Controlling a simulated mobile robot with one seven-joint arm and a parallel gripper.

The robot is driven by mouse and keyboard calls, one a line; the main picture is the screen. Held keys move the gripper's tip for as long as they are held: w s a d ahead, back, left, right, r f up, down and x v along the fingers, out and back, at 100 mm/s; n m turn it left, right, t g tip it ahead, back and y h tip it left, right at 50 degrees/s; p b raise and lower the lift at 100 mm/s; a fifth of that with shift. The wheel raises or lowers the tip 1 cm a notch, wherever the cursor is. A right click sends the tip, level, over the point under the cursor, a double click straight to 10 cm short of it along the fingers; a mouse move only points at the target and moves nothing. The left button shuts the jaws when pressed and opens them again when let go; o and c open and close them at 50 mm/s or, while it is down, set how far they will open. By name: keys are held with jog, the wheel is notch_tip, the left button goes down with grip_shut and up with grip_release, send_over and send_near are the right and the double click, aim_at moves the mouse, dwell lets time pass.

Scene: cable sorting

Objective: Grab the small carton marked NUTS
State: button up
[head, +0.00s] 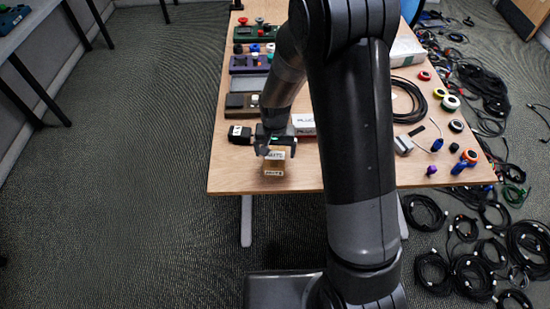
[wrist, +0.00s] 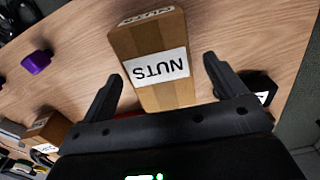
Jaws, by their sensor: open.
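The small brown carton with white NUTS labels (head: 275,164) stands on the wooden table near its front edge, left of my arm in the head view. In the wrist view the NUTS carton (wrist: 150,62) appears upside down, with its lower part between my two fingers. My gripper (head: 272,148) is at the carton, over its far side in the head view. In the wrist view my gripper (wrist: 160,75) is open, with a finger on each side of the carton and a visible gap at each. The carton's far end is hidden behind the gripper body.
A black item with a white label (head: 240,134) lies left of the gripper. A white-labelled box (head: 304,124) is just behind and right. Coloured trays (head: 250,64) line the table's left side. Tape rolls and a black cable coil (head: 408,100) lie at right. Cables cover the floor.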

jog(key=shift+f, duration=0.85)
jog(key=c, duration=1.1)
jog(key=shift+r, duration=0.15)
